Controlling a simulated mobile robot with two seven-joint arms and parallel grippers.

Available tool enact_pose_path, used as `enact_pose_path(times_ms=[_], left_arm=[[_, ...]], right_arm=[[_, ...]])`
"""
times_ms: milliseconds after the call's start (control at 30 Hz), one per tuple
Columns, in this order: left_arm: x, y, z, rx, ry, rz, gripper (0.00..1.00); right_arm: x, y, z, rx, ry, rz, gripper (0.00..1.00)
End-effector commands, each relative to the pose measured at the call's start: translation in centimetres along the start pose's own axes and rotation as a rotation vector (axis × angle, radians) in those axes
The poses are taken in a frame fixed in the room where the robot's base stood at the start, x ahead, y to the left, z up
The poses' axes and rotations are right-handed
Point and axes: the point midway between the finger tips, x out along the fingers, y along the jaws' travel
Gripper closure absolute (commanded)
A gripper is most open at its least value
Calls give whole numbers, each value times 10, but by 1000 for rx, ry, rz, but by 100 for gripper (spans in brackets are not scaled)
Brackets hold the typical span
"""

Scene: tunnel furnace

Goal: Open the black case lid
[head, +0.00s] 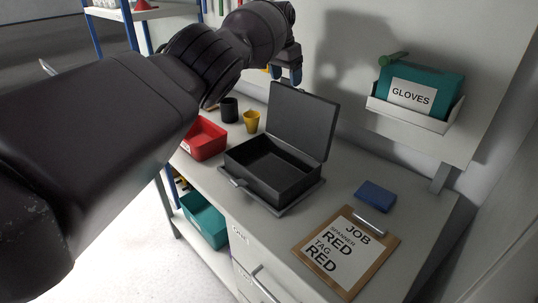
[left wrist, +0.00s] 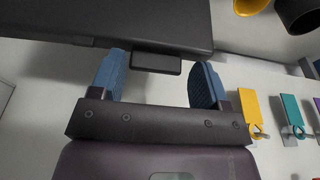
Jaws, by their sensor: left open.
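The black case (head: 268,171) stands on the grey bench with its lid (head: 301,124) swung up, roughly upright and leaning back a little. The case's inside shows and looks empty. My left gripper (head: 287,73) is above the lid's upper left corner in the head view. In the left wrist view its blue fingers (left wrist: 157,80) are open. A dark tab (left wrist: 155,63) on the edge of the lid (left wrist: 105,22) shows between the fingertips, with gaps on both sides. My right gripper is in neither view.
A red bin (head: 205,139), a black cup (head: 229,110) and a yellow cup (head: 251,122) stand left of the case. A clipboard (head: 308,249) and a blue block (head: 375,196) lie to the right. A glove box (head: 420,90) sits in a wall holder.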

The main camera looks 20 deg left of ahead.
Motion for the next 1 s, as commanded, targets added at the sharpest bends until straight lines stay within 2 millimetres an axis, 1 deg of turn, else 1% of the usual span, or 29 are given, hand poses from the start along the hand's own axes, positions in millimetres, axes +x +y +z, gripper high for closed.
enact_pose_path(times_ms=[33, 133, 400, 733, 833, 1000], left_arm=[[5, 1, 2, 0, -9, 4, 28], [-1, 1, 2, 0, -7, 3, 28], [-27, 0, 0, 0, -2, 1, 28], [-54, 0, 0, 0, -1, 0, 28], [-58, 0, 0, 0, -2, 1, 28], [-57, 0, 1, 0, -3, 1, 28]], right_arm=[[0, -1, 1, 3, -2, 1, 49], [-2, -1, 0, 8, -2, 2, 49], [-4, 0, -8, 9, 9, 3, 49], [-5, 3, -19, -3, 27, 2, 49], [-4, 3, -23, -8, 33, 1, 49], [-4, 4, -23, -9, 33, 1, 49]])
